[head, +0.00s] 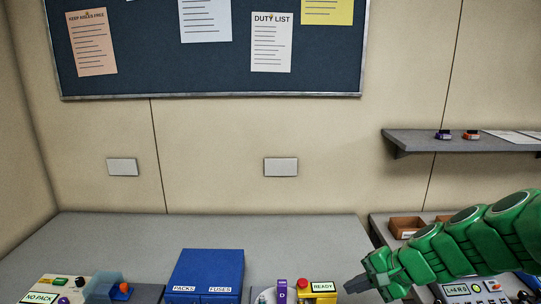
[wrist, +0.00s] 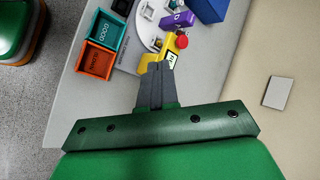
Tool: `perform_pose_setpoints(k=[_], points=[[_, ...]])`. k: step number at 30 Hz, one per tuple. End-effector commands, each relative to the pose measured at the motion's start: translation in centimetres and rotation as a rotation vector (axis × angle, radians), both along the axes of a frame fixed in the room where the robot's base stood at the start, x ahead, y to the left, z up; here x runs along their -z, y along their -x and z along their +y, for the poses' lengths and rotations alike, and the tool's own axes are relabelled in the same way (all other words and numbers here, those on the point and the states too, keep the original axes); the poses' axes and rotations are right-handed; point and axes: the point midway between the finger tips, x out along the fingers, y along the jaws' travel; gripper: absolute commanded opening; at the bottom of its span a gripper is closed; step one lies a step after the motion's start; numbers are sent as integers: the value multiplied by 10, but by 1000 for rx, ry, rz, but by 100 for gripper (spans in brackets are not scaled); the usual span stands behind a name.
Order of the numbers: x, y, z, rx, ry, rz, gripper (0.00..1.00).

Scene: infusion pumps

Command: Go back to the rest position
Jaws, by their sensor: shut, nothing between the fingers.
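My gripper (head: 358,284) reaches in from the right on my green arm in the head view, above the bench just right of the yellow READY box. In the wrist view my gripper (wrist: 155,70) has its dark fingers together with nothing between them. The yellow box (head: 322,290) has a red button on top; it also shows just beyond my fingertips in the wrist view (wrist: 168,57). A purple item (head: 282,290) stands beside it. I cannot tell the exact gap between fingertips and box.
A blue PACKS and FUSES box (head: 205,270) and a NO PACK panel (head: 50,290) stand left. A teal GOOD tray (wrist: 106,28) and an orange tray (wrist: 95,62) sit near the bench edge. A wall shelf (head: 450,137) is above right. The rear bench (head: 110,240) is clear.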

Motion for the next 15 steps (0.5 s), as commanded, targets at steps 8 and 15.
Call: perform_pose_setpoints(k=[8,15], points=[[-3,78,61,-333,204,58,0],[-3,146,75,-565,392,118,0]])
